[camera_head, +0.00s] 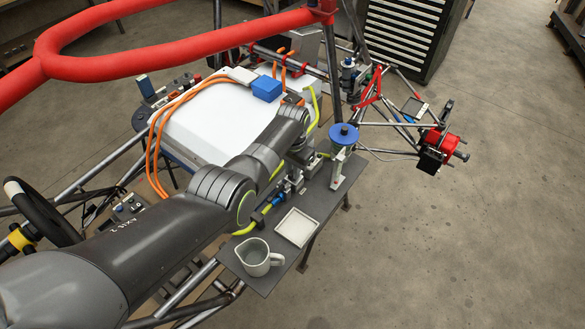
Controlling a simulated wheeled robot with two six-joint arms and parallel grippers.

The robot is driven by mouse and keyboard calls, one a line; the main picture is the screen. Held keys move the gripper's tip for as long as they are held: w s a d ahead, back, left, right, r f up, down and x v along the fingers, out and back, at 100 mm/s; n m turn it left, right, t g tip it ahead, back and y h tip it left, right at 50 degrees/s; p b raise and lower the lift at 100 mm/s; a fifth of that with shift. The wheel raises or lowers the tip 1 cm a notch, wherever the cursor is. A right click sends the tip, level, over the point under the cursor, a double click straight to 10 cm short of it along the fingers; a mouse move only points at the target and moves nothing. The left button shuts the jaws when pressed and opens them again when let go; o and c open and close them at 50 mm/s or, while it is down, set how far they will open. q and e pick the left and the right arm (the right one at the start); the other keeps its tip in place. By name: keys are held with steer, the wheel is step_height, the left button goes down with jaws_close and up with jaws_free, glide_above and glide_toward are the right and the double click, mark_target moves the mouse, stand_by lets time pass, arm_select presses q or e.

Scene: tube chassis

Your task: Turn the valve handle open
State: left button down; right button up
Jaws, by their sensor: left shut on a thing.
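My left arm comes in from the left and reaches across to the grey side shelf (265,279). Its gripper (299,168) points down over the small inline valve (296,186) on that shelf, and it is shut. The handle between its fingers is mostly hidden by the gripper and wrist. A blue fitting (278,200) and a yellow hose (247,229) run from the valve toward the front left. My right gripper is not in view.
A blue round disc on a pale stand (343,134) rises close to the right of the gripper. A grey jug (258,257) and a shallow white tray (297,227) stand on the shelf's near part. Red and grey chassis tubes surround the white box (210,125).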

arm_select(q)
steer(key=shift+w+r, duration=0.1)
stand_by(0.3)
steer(key=c, duration=1.4)
jaws_free()
step_height(320, 180, up, 17)
steer(key=b, duration=0.2)
steer(key=shift+r, duration=0.15)
